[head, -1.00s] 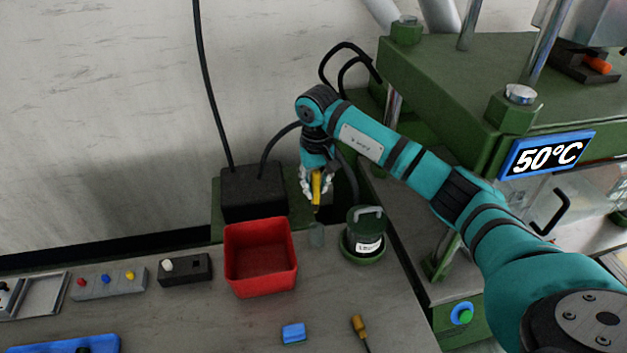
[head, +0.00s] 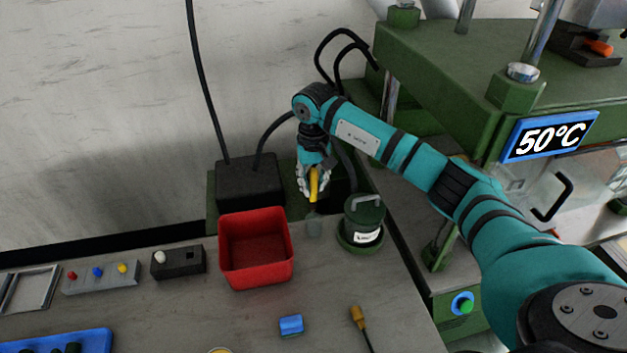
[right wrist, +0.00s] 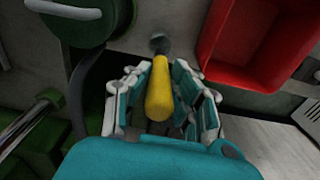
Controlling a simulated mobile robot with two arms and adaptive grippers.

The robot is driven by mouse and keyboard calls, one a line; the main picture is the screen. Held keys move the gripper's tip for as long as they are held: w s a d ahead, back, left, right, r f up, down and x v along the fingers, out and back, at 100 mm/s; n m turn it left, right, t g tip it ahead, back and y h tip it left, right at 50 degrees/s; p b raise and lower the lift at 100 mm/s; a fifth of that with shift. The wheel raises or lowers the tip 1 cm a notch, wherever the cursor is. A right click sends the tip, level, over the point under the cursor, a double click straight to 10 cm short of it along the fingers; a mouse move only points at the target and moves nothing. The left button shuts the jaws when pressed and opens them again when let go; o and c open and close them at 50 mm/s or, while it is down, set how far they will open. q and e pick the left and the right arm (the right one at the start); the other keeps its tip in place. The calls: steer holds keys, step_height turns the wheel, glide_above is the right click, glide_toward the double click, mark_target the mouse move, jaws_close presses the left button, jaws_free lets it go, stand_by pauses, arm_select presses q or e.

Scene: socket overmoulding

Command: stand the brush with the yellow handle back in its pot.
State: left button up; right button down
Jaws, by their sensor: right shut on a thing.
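The brush with the yellow handle (head: 314,184) is upright in my right gripper (head: 313,188), which is shut around the handle. It also shows in the right wrist view (right wrist: 160,92), between both fingers. My left gripper is not in view.
A red bin (head: 228,263) stands close left of the pot, and a green lidded canister (head: 363,215) close right. Behind are a dark box (head: 248,183) and cables. A blue block (head: 291,325) and a tool with an orange-brown handle (head: 357,316) lie in front.

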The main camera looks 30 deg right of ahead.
mark_target(314, 170)
step_height(314, 170, down, 2)
steer(key=shift+f+b, duration=0.25)
steer(key=shift+b, duration=0.55)
steer(key=shift+f+b, duration=2.45)
steer(key=shift+f, duration=0.55)
steer(key=c, duration=1.1)
jaws_free()
step_height(314, 170, up, 12)
steer(key=shift+s, duration=0.1)
